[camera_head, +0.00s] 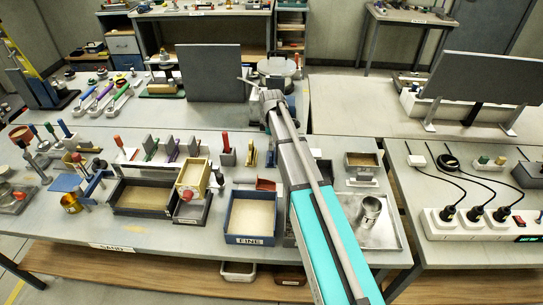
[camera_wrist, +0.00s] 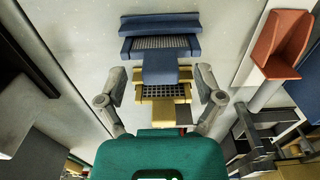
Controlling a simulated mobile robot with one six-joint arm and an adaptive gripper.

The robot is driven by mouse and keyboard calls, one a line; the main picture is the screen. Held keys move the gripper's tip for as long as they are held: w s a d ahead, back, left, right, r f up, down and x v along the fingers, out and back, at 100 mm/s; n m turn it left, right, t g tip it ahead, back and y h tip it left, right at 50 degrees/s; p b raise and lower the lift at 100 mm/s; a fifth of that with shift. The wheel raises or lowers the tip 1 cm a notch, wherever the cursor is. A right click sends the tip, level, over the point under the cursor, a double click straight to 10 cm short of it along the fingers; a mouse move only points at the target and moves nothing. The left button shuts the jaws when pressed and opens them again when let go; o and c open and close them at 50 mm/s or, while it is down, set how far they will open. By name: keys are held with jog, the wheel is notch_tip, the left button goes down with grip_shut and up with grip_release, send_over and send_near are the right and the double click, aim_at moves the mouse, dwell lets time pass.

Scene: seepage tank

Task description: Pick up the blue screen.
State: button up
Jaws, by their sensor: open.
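In the wrist view the blue screen (camera_wrist: 160,43) is a blue frame with a strip of grey mesh. A blue tab (camera_wrist: 160,68) extends from its middle towards my gripper. A yellow screen (camera_wrist: 163,92) with dark mesh lies just below it, partly covered by the tab. My gripper (camera_wrist: 160,77) is open, with one finger on each side of the tab and the yellow screen. Nothing is held; I cannot tell how far the fingers are above them. In the head view my gripper (camera_head: 268,98) is over the back of the bench, and I cannot make out the blue screen there.
A red scoop (camera_wrist: 280,42) is close on the right in the wrist view. In the head view the front bench is crowded, with a blue bin marked FINE (camera_head: 250,238) and a metal cup (camera_head: 369,211). A dark panel (camera_head: 211,72) stands left of my gripper.

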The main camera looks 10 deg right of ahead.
jog(key=shift+f+b, duration=0.4)
jog(key=shift+f, duration=0.25)
grip_shut()
dwell(0.4)
